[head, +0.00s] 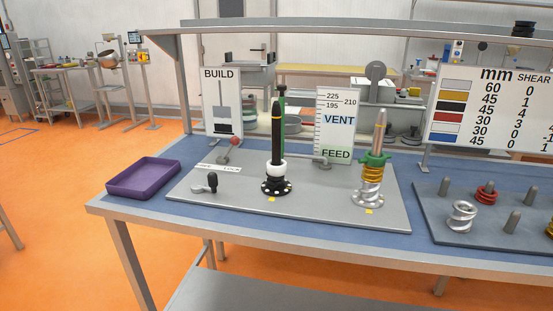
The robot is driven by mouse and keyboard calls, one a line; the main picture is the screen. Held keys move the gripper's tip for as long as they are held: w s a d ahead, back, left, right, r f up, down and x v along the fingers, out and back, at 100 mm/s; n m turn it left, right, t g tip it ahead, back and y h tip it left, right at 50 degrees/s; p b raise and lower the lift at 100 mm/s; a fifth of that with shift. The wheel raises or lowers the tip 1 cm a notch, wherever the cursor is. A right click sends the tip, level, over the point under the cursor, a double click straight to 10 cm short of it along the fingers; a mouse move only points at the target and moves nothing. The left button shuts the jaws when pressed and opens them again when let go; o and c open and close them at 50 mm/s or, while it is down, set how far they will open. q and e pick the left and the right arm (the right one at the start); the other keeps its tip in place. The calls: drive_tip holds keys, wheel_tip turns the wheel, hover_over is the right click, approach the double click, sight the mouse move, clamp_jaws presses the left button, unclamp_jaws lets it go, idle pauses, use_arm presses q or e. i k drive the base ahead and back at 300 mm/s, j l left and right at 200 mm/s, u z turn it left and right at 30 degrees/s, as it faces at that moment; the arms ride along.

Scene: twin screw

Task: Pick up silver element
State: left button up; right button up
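A silver spiral element (462,217) stands at the front left of the grey peg board (470,233), at the right of the table. Whether a peg runs through it is hard to tell. More silver shows at the foot of the right shaft (380,128), below gold rings (372,174) and a green collar (374,159). Neither of my grippers is in view.
A black shaft (276,130) with a white collar (276,169) stands left of the right shaft on a grey plate (320,205). A red element (487,193) sits on a peg. A purple tray (143,180) lies at the left. Signs and an overhead bar stand behind.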

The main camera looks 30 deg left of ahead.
sight(461, 221)
drive_tip(key=i+l, duration=0.15)
drive_tip(key=l, duration=0.25)
drive_tip(key=i+l, duration=0.15)
drive_tip(key=l, duration=0.2)
drive_tip(key=i+l, duration=0.15)
drive_tip(key=l, duration=0.25)
drive_tip(key=i+l, duration=0.15)
drive_tip(key=l, duration=0.2)
drive_tip(key=i+l+z, duration=0.1)
drive_tip(key=l, duration=0.3)
drive_tip(key=i+l, duration=0.2)
drive_tip(key=l, duration=0.15)
